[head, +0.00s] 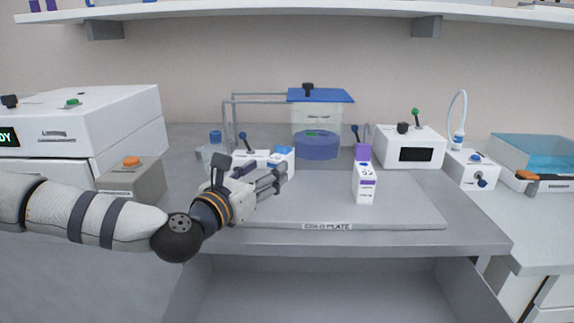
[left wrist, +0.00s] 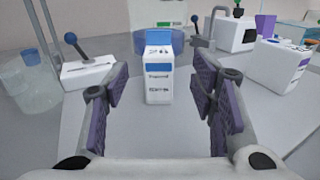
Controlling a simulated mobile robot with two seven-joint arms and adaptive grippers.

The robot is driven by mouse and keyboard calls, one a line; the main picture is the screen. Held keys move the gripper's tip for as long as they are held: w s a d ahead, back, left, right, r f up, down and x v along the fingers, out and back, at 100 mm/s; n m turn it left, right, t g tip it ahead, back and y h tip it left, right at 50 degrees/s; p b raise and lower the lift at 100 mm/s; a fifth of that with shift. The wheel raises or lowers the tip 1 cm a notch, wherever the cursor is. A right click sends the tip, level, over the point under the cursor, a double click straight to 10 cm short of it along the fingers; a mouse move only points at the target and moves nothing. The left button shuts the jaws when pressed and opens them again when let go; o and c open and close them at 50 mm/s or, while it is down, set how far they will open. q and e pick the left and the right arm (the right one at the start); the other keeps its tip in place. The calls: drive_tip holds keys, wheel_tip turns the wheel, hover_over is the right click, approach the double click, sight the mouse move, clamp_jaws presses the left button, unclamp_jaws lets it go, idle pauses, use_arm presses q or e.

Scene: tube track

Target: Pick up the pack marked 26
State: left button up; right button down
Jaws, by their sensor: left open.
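A white pack with a purple top (head: 365,185) stands upright on the cold plate (head: 420,215). Its front mark is small and looks like 26, but I cannot read it surely. It also shows at the right of the left wrist view (left wrist: 280,65). A second white pack with a blue top (head: 283,160) stands further left; its number is not legible. In the left wrist view this blue-topped pack (left wrist: 158,85) appears ahead between my fingers, not gripped. My left gripper (head: 280,179) is open and empty, left of the purple-topped pack. My right gripper is not in view.
Behind the plate are a blue-lidded container (head: 318,115) and a white device with a dark screen (head: 410,148). A small switch box (left wrist: 88,72) and a clear jar (left wrist: 30,82) stand left. The plate's front right is clear.

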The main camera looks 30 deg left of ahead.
sight(281, 154)
use_arm(q)
drive_tip(key=w, duration=0.5)
drive_tip(key=w+a, duration=0.1)
drive_tip(key=w, duration=0.1)
drive_tip(key=shift+w+r, duration=0.25)
drive_tip(key=shift+w, duration=0.1)
clamp_jaws()
